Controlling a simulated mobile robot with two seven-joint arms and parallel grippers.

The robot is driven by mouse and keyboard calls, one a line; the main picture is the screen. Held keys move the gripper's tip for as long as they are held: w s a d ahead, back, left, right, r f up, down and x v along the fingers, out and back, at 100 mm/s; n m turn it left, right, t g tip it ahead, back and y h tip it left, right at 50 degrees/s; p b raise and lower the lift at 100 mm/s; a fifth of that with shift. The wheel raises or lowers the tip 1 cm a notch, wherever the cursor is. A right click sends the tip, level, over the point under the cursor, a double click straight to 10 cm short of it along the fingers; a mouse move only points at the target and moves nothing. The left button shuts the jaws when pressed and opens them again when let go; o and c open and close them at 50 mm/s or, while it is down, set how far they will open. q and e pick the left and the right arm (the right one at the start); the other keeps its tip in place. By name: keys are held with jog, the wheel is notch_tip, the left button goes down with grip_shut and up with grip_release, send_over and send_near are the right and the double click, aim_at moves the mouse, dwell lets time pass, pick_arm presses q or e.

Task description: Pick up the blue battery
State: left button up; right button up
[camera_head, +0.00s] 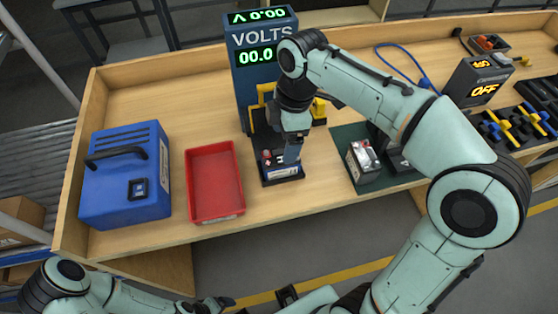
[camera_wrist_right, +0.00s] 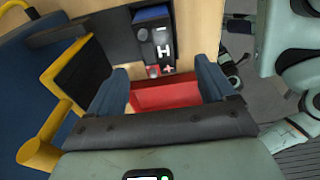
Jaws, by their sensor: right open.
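The blue battery (camera_wrist_right: 151,14) shows at the top of the right wrist view, with a blue end and a dark face with white marks and a red plus. It sits at the black tester dock, below the blue VOLTS display (camera_head: 259,60). My right gripper (camera_head: 291,153) points down over the dock. Its two fingers (camera_wrist_right: 162,85) are apart with nothing held, and the battery lies beyond their tips. My left gripper (camera_head: 218,302) is low at the bottom edge of the head view, too small to read.
A red tray (camera_head: 215,212) stands left of the dock, and a blue box with a handle (camera_head: 118,195) is further left. A green mat (camera_head: 345,134) with a small device lies to the right. An OFF display unit (camera_head: 477,85) and yellow-and-blue tools stand at far right.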

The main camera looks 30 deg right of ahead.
aim_at(281, 155)
jog(key=f, duration=0.8)
jog(key=shift+w+a+f+b, duration=0.2)
jog(key=shift+w+a+b, duration=0.15)
jog(key=shift+a+b, duration=0.05)
jog(key=c, duration=1.2)
